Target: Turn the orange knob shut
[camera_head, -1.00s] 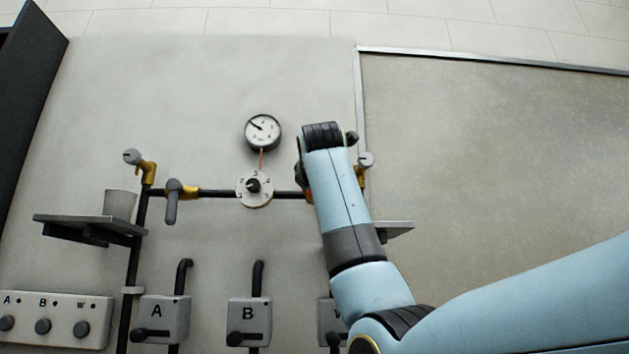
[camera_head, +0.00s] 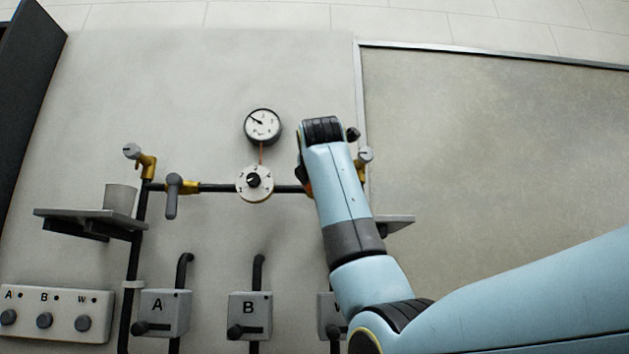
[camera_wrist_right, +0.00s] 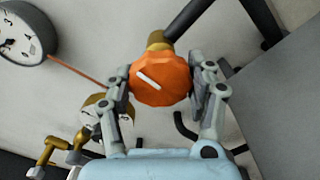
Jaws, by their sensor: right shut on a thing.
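The orange knob (camera_wrist_right: 168,92) is a faceted knob with a white mark line, on a brass fitting at the end of a dark pipe, in the right wrist view. The line lies slanted across its face. My right gripper (camera_wrist_right: 164,72) is shut on the knob, one finger on each side. In the head view my right arm hides nearly all of the knob; only a sliver of orange (camera_head: 308,188) shows at the arm's left edge. My left gripper is not in view.
A round gauge (camera_head: 262,125) hangs above a numbered dial (camera_head: 254,183) on the pipe. A grey-handled brass valve (camera_head: 172,194) sits further left. A cup (camera_head: 120,199) stands on the left shelf (camera_head: 85,220). Lever boxes A (camera_head: 165,312) and B (camera_head: 250,315) line the lower wall.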

